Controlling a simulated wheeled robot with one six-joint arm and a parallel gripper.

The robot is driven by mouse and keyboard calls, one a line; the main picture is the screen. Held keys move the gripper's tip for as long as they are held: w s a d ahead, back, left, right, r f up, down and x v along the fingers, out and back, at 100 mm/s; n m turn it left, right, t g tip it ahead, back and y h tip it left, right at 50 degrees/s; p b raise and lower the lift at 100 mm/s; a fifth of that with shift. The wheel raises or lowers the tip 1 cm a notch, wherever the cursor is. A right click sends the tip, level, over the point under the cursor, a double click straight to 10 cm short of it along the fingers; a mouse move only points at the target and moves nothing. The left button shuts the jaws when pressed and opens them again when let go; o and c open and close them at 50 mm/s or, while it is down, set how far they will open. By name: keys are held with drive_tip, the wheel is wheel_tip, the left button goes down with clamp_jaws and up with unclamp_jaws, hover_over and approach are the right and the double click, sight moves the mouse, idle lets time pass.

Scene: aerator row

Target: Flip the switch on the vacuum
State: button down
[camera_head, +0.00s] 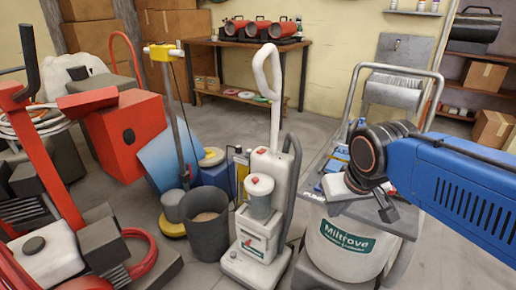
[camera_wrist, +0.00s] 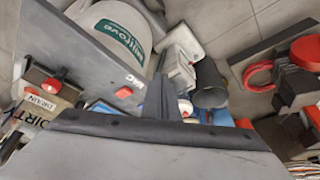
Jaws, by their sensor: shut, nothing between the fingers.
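A white drum-shaped machine (camera_head: 345,246) with a green "Miltrove" label stands at the lower right under a grey top panel (camera_head: 410,222). It also shows in the wrist view (camera_wrist: 112,22). On its grey panel (camera_wrist: 85,75) there is a small red switch (camera_wrist: 124,93) with white lettering beside it that is hard to read. My gripper (camera_head: 388,211) is over the panel. In the wrist view my shut, empty fingers (camera_wrist: 160,88) are to the right of the red switch; contact cannot be told. The switch is not clear in the head view.
A white upright vacuum (camera_head: 262,205) stands to the left, beside a dark bucket (camera_head: 206,235). A metal push handle (camera_head: 398,69) rises behind the panel. Another red-topped control (camera_wrist: 50,84) sits near a "DRAIN" label. Red machines (camera_head: 130,135) fill the left; open floor lies behind.

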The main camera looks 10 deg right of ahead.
drive_tip(key=w+a+r+m+h, duration=0.1)
drive_tip(key=w+a+r+m, duration=0.15)
drive_tip(key=w, duration=0.85)
drive_tip(key=w+a+r+m+h, duration=0.15)
drive_tip(key=w+r, duration=0.25)
drive_tip(key=w, duration=0.7)
drive_tip(key=w+a+f+m+h, duration=0.1)
drive_tip(key=w+a+m, duration=0.1)
drive_tip(key=w+a, duration=0.3)
drive_tip(key=w+a+f+m+h, duration=0.1)
drive_tip(key=w+a, duration=0.3)
drive_tip(key=w, duration=1)
drive_tip(key=shift+w+a+m+t, duration=0.2)
drive_tip(key=shift+a+m+t, duration=0.2)
drive_tip(key=shift+m, duration=0.2)
drive_tip(key=shift+f+h, duration=0.1)
drive_tip(key=shift+h, duration=0.15)
hover_over(260, 151)
drive_tip(key=s+a, duration=0.1)
drive_tip(key=s, duration=0.1)
drive_tip(key=f, duration=0.7)
drive_tip(key=shift+w+a+f, duration=0.2)
drive_tip(key=shift+f, duration=0.15)
drive_tip(key=shift+s+a+f, duration=0.15)
drive_tip(key=shift+f, duration=1.95)
